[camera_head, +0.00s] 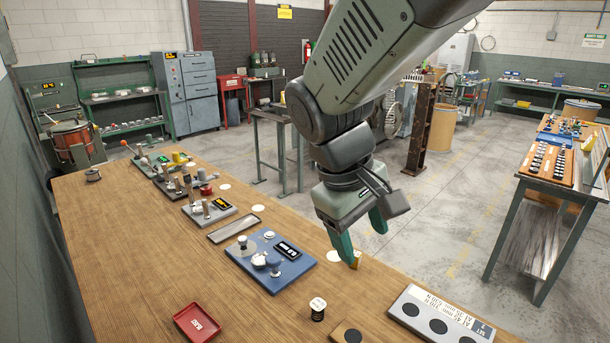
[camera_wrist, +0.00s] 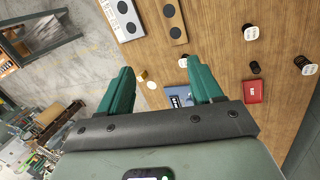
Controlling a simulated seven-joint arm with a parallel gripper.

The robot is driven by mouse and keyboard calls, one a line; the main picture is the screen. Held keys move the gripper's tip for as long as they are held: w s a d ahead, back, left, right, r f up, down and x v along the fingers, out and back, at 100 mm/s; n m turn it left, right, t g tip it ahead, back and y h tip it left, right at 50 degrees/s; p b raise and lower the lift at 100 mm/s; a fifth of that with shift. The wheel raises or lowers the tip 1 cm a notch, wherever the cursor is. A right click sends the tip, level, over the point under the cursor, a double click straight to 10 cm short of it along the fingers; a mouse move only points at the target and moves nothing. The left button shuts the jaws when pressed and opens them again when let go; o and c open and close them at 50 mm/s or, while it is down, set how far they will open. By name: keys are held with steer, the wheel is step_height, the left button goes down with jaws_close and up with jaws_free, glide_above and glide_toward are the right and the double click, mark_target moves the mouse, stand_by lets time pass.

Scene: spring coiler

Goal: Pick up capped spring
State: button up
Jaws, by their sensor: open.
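A capped spring (camera_head: 318,308), dark with a white top, stands upright on the wooden bench between the red tray and the small wood plate. In the wrist view, a white-topped piece (camera_wrist: 183,62) near the right fingertip appears to be this one. Two more white-topped pieces (camera_wrist: 250,33) and (camera_wrist: 305,66) stand farther right there. I cannot tell which is the task's spring. My gripper (camera_head: 364,240) is open and empty, pointing down over the bench's right edge, behind the capped spring. Both fingers show in the wrist view (camera_wrist: 160,72), spread apart.
A small brass piece (camera_head: 357,259) and white disc (camera_head: 333,257) lie by my fingertips. The blue fixture plate (camera_head: 298,268), red tray (camera_head: 198,322), wood plate (camera_head: 339,332) and labelled plate (camera_head: 405,295) surround the spring. Bare bench lies left of the blue plate.

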steer(key=w+a+f+n+h, duration=0.3)
steer(key=w+f+n, duration=0.1)
steer(key=f, duration=0.3)
steer(key=w+a+f+n+h, duration=0.2)
steer(key=w+a+f+n, duration=0.15)
steer(key=f, duration=0.35)
steer(key=n+t+h, duration=0.3)
steer(key=n+t, duration=0.2)
steer(key=n, duration=0.5)
glide_toward(318, 309)
steer(key=shift+w+a+f, duration=0.1)
steer(key=shift+w+f, duration=0.1)
steer(key=shift+f, duration=0.25)
steer(key=shift+w+a+f, duration=0.15)
steer(key=shift+f, duration=0.25)
steer(key=shift+f+t, duration=0.2)
steer(key=shift+t, duration=0.1)
steer(key=shift+w+d+f, duration=0.15)
steer(key=shift+w+d, duration=0.1)
steer(key=shift+d, duration=0.1)
steer(key=x, duration=0.9)
steer(key=shift+w+d+f, duration=0.1)
steer(key=shift+d, duration=0.25)
steer(key=c, duration=1)
